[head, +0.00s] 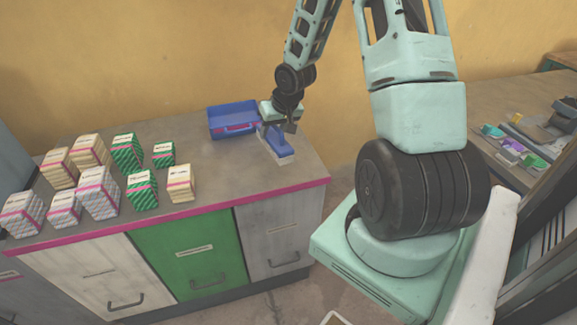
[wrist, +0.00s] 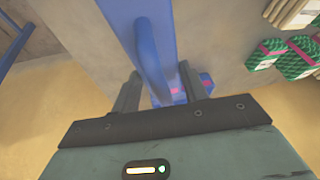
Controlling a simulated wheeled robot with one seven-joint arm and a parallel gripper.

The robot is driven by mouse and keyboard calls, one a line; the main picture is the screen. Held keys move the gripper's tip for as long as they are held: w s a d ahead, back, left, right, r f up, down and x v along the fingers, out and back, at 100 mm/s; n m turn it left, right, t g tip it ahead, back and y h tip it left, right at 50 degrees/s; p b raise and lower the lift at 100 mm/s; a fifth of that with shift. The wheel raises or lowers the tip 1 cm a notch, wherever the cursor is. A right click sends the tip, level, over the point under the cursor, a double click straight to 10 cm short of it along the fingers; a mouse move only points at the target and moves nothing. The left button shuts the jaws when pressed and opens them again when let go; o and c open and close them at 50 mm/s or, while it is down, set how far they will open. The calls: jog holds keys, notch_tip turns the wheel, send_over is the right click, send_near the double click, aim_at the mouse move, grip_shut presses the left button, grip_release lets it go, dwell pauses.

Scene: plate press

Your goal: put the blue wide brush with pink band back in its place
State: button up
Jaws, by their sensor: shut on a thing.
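My gripper (head: 277,126) is over the right end of the grey counter and is shut on the blue wide brush (head: 275,142). The brush hangs below the fingers with its pale bristle edge down, close to the counter top. I cannot tell whether the bristles touch it. In the wrist view, the blue brush (wrist: 150,50) runs between the two fingers, with a bit of pink near the fingertips. A blue open tray (head: 230,133) with a pink mark on its front stands on the counter just left of the gripper, near the wall.
Several white, cream and green boxes (head: 98,192) stand on the left half of the counter (head: 225,172). The counter has a pink front edge above drawers (head: 190,255). Its middle is clear. A second bench (head: 490,105) with small coloured items is at the right.

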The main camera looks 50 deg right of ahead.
jog(key=s+d+r+m+h+b, duration=0.1)
jog(key=d+r+m, duration=0.1)
jog(key=d, duration=0.5)
jog(key=shift+s+d+f+b, duration=0.15)
jog(key=shift+f+b, duration=0.25)
jog(key=shift+f, duration=2)
jog(key=shift+s+d+f+b, duration=0.15)
jog(key=shift+f+b, duration=0.25)
jog(key=shift+f, duration=1.95)
jog(key=shift+f, duration=0.1)
jog(key=o, duration=1)
jog(key=shift+o, duration=0.2)
